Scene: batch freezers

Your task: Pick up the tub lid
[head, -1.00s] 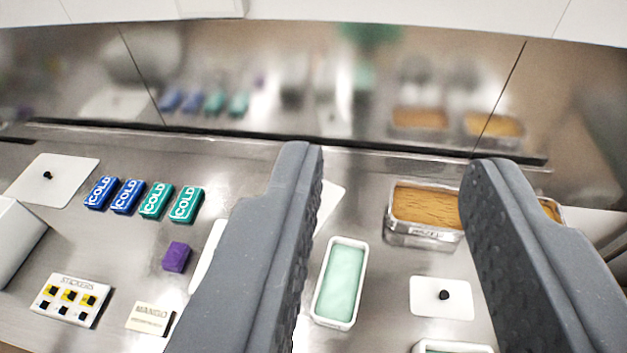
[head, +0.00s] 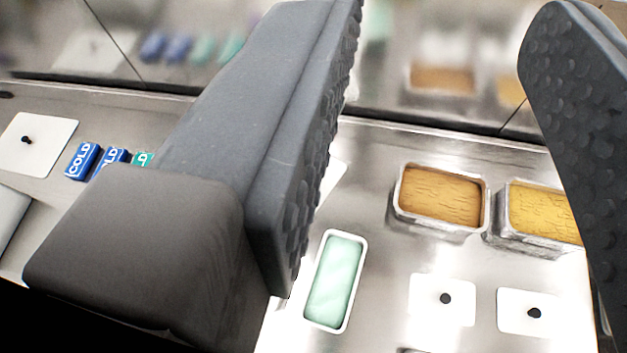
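White square lids with black knobs lie flat on the steel counter. One lid (head: 458,290) is right of the mint tub, a second lid (head: 515,325) is just right of it, and a third lid (head: 52,132) is at the far left. I cannot tell which one is the tub lid. My gripper (head: 442,50) is open and empty, its two dark grey fingers wide apart. In the picture, the two right-hand lids lie below the fingertips, between the fingers. The left finger hides much of the counter's left and middle.
A white-rimmed mint tub (head: 335,281) stands beside the left finger. Metal pans of brown (head: 441,194) and yellow (head: 541,212) filling stand behind the lids. Blue COLD packs (head: 82,161) and a partly hidden green one (head: 143,159) are at left. A steel back wall closes the rear.

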